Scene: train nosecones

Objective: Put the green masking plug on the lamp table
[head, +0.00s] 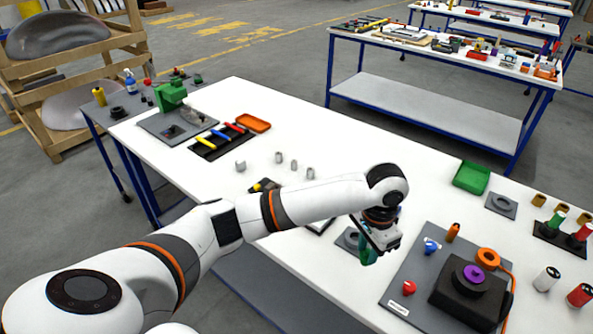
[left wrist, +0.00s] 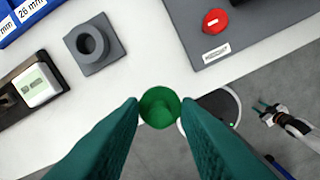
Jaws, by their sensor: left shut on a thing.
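My left gripper (head: 378,246) is shut on the green masking plug (left wrist: 159,107). The plug is a round green cup between the green fingertips in the left wrist view. In the head view the gripper hangs above the white table, at the left edge of the grey board (head: 409,262). A thing labelled as the lamp table cannot be made out with certainty. My right gripper (left wrist: 268,112) seems to show small at the right of the left wrist view, over the floor; its opening is unclear.
The board carries a black block (head: 450,305) with a purple ring, a red knob (head: 408,287) and a blue-white valve (head: 431,245). A grey pad with a ring (left wrist: 95,45) lies beside it. A green tray (head: 471,177) stands behind. The white table's middle (head: 330,150) is mostly clear.

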